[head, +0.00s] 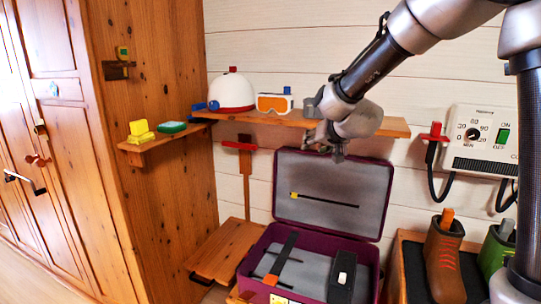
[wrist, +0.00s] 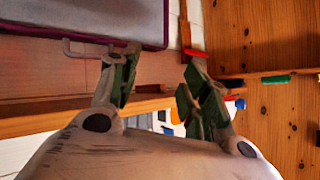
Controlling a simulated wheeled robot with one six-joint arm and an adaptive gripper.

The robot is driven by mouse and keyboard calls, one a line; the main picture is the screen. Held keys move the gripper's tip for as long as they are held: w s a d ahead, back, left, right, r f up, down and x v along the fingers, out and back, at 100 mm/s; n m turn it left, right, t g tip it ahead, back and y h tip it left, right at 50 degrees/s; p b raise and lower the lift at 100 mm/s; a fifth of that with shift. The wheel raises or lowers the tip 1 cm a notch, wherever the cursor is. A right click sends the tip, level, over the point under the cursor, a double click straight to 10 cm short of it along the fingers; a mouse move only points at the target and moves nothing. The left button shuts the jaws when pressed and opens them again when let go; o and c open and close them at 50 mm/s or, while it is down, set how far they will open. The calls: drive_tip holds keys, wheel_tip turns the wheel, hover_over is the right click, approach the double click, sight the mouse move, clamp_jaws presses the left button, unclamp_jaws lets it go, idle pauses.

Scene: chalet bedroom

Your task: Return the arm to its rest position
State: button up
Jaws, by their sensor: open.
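My arm (head: 375,70) reaches in from the upper right in the head view, bent downward. My gripper (head: 325,147) hangs in front of the wall shelf, above the raised lid of the purple suitcase. In the wrist view its two green-lined fingers (wrist: 158,82) stand apart with nothing between them. The grey-lined suitcase lid (head: 333,205) is open and upright in the head view. The lid's edge (wrist: 85,40) shows at the top left of the wrist view.
The wall shelf (head: 390,125) holds a white dome with a red rim (head: 231,91) and orange goggles (head: 273,103). The suitcase base (head: 262,250) contains dark items. A boot dryer box (head: 478,140) and boots (head: 443,258) stand right. A wooden wardrobe (head: 150,190) stands left.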

drive_tip(key=s+d+g+h, duration=0.1)
drive_tip(key=s+d+g, duration=0.1)
drive_tip(key=s+d, duration=0.5)
drive_tip(key=s+d+g+h, duration=0.1)
drive_tip(key=s+d, duration=0.7)
drive_tip(key=s, duration=1.1)
drive_tip(key=s+d+g+h, duration=0.1)
drive_tip(key=s+d+g, duration=0.2)
drive_tip(key=s+d, duration=0.4)
drive_tip(key=s, duration=0.5)
drive_tip(key=shift+s+d+r+n+g, duration=0.15)
drive_tip(key=shift+s+r+n+g, duration=0.15)
drive_tip(key=shift+s+g, duration=0.1)
